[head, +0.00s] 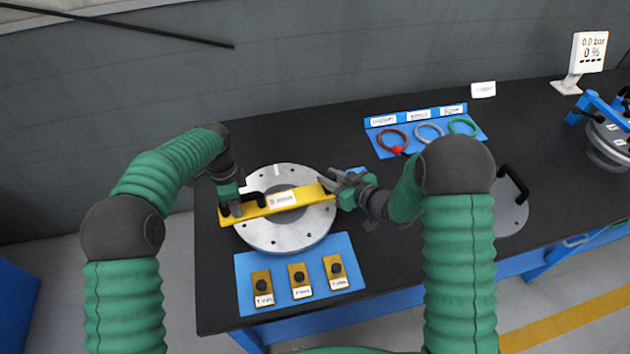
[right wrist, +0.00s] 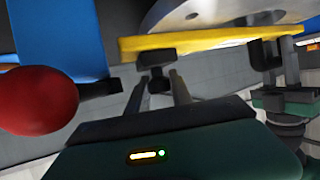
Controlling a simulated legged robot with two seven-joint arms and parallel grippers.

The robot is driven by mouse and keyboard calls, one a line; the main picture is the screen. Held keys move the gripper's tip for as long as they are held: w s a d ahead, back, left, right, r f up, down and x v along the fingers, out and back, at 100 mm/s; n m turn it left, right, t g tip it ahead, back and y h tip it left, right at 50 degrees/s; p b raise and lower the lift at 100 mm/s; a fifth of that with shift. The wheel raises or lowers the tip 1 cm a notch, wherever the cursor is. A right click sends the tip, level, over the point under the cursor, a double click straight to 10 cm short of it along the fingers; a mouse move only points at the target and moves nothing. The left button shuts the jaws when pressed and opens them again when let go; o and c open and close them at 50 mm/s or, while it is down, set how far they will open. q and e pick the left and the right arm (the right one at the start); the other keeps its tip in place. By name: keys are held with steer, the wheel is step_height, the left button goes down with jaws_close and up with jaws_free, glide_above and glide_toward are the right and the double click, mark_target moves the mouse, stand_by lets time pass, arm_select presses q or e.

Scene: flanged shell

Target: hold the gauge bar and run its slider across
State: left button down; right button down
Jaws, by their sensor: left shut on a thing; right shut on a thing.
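The yellow gauge bar (head: 301,198) lies across the round metal flange (head: 290,236), with a white label in its middle. It also shows in the right wrist view (right wrist: 205,41). My left gripper (head: 243,204) is shut on the bar near its left end. My right gripper (head: 329,183) is at the bar's right end. In the right wrist view its fingers (right wrist: 160,84) are closed on a small dark block, seemingly the slider (right wrist: 155,56), at the bar's edge. The exact finger contact is partly hidden in the head view.
A blue plate (head: 318,257) with several yellow blocks with black knobs lies in front of the flange. A blue rack (head: 391,134) with brown, grey and green rings stands behind right. A grey disc with a black handle (head: 513,184) lies to the right. A gauge display (head: 588,51) stands far right.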

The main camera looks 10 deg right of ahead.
steer(key=shift+d, duration=0.4)
arm_select(q)
steer(key=shift+a, duration=0.1)
arm_select(e)
steer(key=c, duration=1.1)
jaws_free()
steer(key=shift+a, duration=0.1)
steer(key=v, duration=1.2)
arm_select(q)
steer(key=c, duration=1.1)
jaws_free()
steer(key=shift+c, duration=0.2)
